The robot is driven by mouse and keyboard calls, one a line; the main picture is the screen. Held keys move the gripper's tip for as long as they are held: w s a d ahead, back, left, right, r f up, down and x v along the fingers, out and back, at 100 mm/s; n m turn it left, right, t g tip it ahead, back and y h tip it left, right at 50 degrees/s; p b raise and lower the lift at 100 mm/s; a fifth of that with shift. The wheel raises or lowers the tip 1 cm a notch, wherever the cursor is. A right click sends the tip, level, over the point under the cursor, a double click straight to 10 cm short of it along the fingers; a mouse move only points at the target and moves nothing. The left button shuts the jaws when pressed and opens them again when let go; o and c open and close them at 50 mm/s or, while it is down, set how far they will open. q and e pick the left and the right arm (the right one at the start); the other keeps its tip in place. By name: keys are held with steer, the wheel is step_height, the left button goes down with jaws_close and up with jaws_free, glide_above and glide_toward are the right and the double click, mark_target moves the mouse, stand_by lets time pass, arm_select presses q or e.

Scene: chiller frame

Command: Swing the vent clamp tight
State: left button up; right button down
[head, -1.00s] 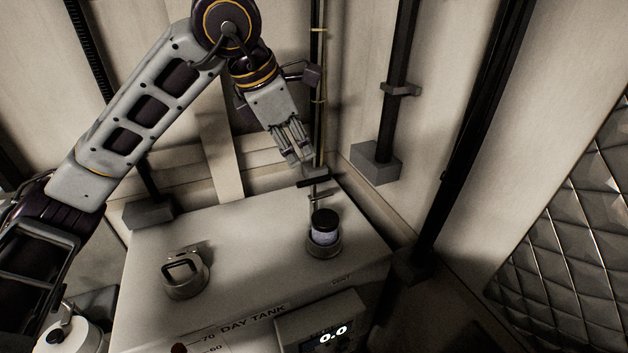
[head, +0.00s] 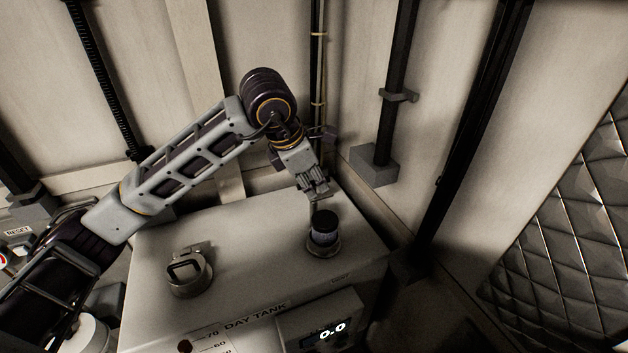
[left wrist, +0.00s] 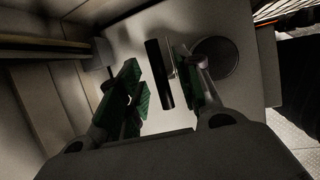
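The clamp's black bar handle (left wrist: 159,76) shows in the left wrist view, with thin metal parts beside the dark round cap (left wrist: 215,60). My left gripper (head: 317,190) is just behind the vent in the head view and hides the handle there. Its fingers are apart, with the bar showing between them in the left wrist view. I cannot tell whether they touch it. My right gripper is not in view.
The day tank's top (head: 255,222) is mostly clear. A display reading 0.0 (head: 331,331) is at the front. A dark post on a grey base (head: 374,165) and walls stand close behind.

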arm_select(q)
steer(key=shift+x, duration=1)
jaws_close()
